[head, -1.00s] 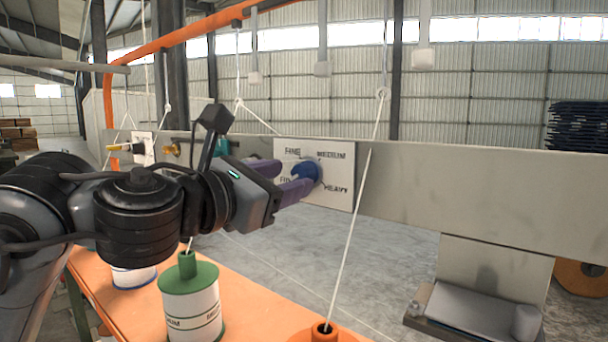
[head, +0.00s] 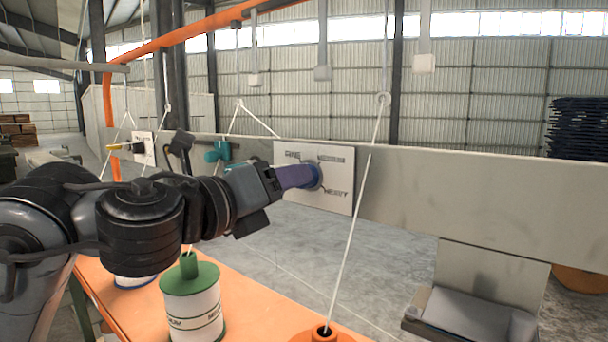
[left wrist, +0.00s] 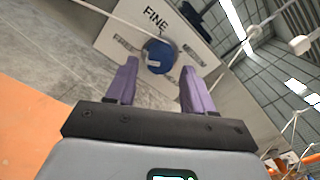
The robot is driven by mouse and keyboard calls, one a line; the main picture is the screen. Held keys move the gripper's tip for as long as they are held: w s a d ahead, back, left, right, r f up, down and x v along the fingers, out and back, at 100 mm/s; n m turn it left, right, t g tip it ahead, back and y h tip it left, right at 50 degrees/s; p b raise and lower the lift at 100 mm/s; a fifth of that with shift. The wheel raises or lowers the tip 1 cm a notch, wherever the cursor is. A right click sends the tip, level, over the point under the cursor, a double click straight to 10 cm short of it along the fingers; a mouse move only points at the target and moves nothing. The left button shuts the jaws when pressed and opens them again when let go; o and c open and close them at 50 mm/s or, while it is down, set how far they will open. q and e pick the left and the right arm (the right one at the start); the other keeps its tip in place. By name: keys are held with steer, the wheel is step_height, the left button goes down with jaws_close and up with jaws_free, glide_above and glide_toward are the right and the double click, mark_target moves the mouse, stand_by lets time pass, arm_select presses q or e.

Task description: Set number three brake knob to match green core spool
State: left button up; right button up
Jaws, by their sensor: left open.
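A blue brake knob (head: 315,176) sits on a white dial plate (head: 338,158) fixed to the grey beam. My left gripper (head: 302,176) is at the knob. In the left wrist view my open left gripper (left wrist: 158,68) has one purple finger each side of the blue knob (left wrist: 158,50); whether they touch it I cannot tell. A light mark shows on the knob's lower part. The green core spool (head: 191,300) stands on the orange table, its label partly readable as "UM". My right gripper is not in view.
A teal knob (head: 217,150) and a yellow-and-black knob (head: 128,147) sit farther left along the beam (head: 480,195). A blue-rimmed spool (head: 133,281) stands partly hidden behind my arm.

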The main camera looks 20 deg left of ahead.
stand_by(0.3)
arm_select(q)
steer(key=shift+x, duration=1.2)
